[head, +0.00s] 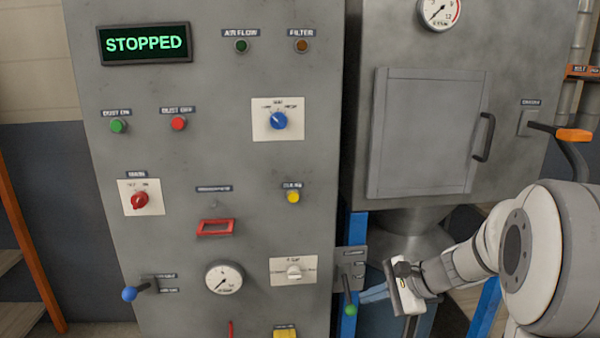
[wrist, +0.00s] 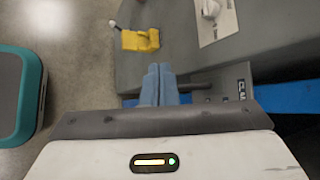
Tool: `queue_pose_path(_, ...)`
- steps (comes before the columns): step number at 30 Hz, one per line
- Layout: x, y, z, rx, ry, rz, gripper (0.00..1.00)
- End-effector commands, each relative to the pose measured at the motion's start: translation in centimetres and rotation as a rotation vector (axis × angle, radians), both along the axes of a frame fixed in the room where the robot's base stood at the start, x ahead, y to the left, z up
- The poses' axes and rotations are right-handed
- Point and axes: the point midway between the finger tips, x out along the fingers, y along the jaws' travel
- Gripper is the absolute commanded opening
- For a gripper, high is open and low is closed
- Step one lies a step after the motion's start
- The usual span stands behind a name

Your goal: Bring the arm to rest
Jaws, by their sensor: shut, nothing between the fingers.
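My gripper (head: 366,295) is at the lower right of the head view, with its blue fingers pointing left. In the wrist view the two blue fingers (wrist: 158,84) lie together, shut and empty. The fingertips are close to the green-knobbed lever (head: 350,309) at the cabinet's right edge; I cannot tell whether they touch it. My arm comes in from the right, in front of the grey hopper unit.
The grey control cabinet (head: 260,75) carries a display (head: 146,44) reading STOPPED. A blue-knobbed lever (head: 130,293) sticks out at lower left. A yellow part (wrist: 140,40) projects from the panel. A teal-edged object (wrist: 40,100) stands on the floor, with open floor beside it.

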Motion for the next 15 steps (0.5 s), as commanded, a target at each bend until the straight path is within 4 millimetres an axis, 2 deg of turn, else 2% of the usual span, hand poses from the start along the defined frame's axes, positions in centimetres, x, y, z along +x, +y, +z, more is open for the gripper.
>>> queue_pose_path(1,-2.4,1.5,2.9,-0.094,-0.023,0.103,0.0)
queue_pose_path(3,-5.6,2.7,4.5,-0.225,-0.051,0.242,0.0)
queue_pose_path(6,-9.8,3.5,6.7,-0.413,-0.101,0.439,0.0)
queue_pose_path(9,-13.6,3.3,8.9,-0.6,-0.16,0.63,0.0)
queue_pose_path(12,-16.4,2.5,10.8,-0.772,-0.221,0.797,0.0)
queue_pose_path(15,-18.3,1.6,12.2,-0.906,-0.271,0.924,0.0)
